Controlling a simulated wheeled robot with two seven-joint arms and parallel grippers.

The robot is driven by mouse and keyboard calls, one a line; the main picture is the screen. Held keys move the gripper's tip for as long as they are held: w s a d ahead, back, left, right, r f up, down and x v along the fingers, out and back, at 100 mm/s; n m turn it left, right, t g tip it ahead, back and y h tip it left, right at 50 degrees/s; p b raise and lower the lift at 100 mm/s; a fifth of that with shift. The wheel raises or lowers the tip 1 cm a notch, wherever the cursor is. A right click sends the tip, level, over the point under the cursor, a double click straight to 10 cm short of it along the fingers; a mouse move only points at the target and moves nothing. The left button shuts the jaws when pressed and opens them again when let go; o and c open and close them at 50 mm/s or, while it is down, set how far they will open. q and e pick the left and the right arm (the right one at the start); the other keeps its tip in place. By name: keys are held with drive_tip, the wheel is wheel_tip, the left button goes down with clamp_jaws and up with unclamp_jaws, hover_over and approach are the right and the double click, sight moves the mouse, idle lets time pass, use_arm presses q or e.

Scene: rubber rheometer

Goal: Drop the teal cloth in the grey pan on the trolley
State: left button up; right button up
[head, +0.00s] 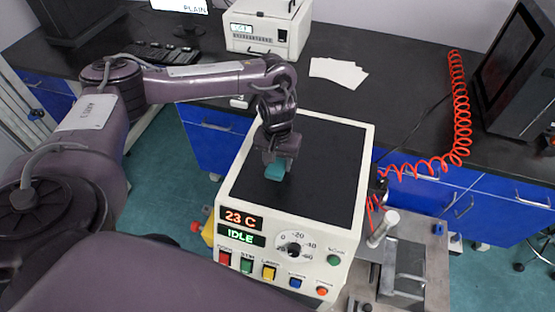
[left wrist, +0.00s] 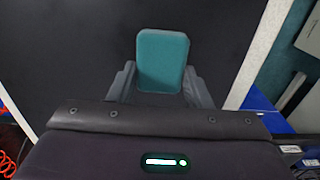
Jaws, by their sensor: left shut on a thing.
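The teal cloth (head: 276,171) is a small folded block with rounded corners. It is between the fingers of my left gripper (head: 279,163), which is shut on it and points down over the black top of the cream machine. In the left wrist view the cloth (left wrist: 162,58) sticks out between the two dark fingers of the left gripper (left wrist: 160,86). I cannot tell whether the cloth touches the black top. I cannot make out the grey pan or the trolley in these views. My right gripper is not in view.
The cream machine (head: 228,192) has a front panel reading 23 C and IDLE. A metal fixture (head: 408,265) with a post stands to its right. A coiled red hose (head: 455,100) hangs nearby. A black-topped bench (head: 420,140) runs behind, with white papers (head: 338,72) and a small instrument (head: 265,28).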

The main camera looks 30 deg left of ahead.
use_arm(q)
drive_tip(key=shift+d+f, duration=0.1)
drive_tip(key=shift+f, duration=0.05)
drive_tip(key=o, duration=1)
drive_tip(key=shift+c, duration=0.2)
